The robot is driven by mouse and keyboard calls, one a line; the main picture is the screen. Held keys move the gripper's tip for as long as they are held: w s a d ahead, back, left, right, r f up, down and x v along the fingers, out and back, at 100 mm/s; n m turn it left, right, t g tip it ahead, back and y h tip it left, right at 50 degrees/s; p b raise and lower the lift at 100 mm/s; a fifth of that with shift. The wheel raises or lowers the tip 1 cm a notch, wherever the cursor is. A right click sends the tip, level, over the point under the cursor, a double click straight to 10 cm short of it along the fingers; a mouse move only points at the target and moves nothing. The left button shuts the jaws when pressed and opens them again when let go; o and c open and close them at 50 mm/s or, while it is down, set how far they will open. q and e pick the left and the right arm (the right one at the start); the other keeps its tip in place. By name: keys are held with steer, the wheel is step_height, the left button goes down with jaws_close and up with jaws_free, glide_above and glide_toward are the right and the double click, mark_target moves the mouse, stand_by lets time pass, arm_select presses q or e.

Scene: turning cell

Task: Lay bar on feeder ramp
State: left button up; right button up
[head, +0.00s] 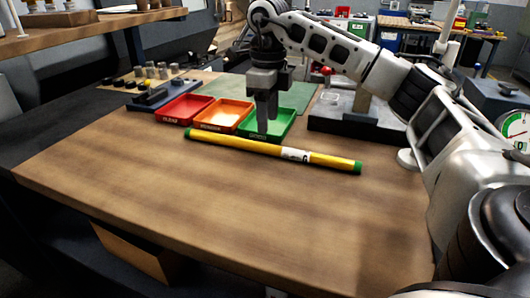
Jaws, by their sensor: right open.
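A long yellow bar (230,145) with green ends and a white label lies across the wooden table (200,210), in front of the coloured trays. It slants from the back left to the front right. My right gripper (267,122) points down just above or behind the bar's middle. It is open, with nothing seen between its fingers. I cannot tell whether a finger touches the bar. I cannot make out a feeder ramp. My left gripper is not in view.
Red (185,108), orange (224,115) and green (277,121) trays stand behind the bar. A dark block with a light fixture (357,120) stands to the right. Small metal parts (150,71) stand at the back left. The front of the table is clear.

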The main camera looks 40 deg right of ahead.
mark_target(266, 149)
steer(key=shift+a+f, duration=0.15)
steer(key=shift+f, duration=1.55)
steer(key=shift+a+f, duration=0.15)
steer(key=shift+f, duration=1.5)
jaws_close()
steer(key=shift+r, duration=0.1)
steer(key=shift+w+r, duration=0.15)
steer(key=shift+w, duration=0.05)
